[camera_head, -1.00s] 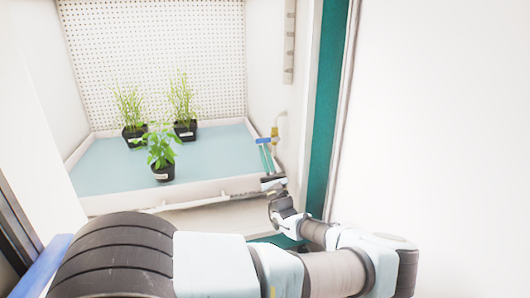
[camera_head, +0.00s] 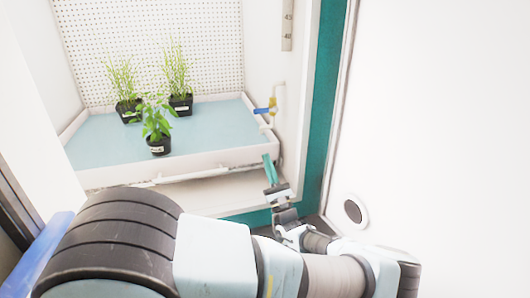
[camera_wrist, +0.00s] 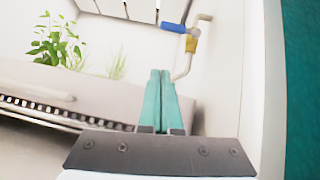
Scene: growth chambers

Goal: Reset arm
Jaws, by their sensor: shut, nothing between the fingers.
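My gripper (camera_head: 269,168) is in front of the right front corner of the chamber's tray, low at the chamber opening. Its two teal fingers are together with nothing between them. In the wrist view the fingers (camera_wrist: 158,95) point toward a white pipe with a blue-handled valve (camera_wrist: 175,27), apart from it.
A white-rimmed tray (camera_head: 215,158) with a blue floor holds three black potted plants: a leafy one (camera_head: 157,130) in front and two grassy ones (camera_head: 125,95) (camera_head: 178,80) behind. The teal door frame (camera_head: 325,120) stands close to the right of my gripper.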

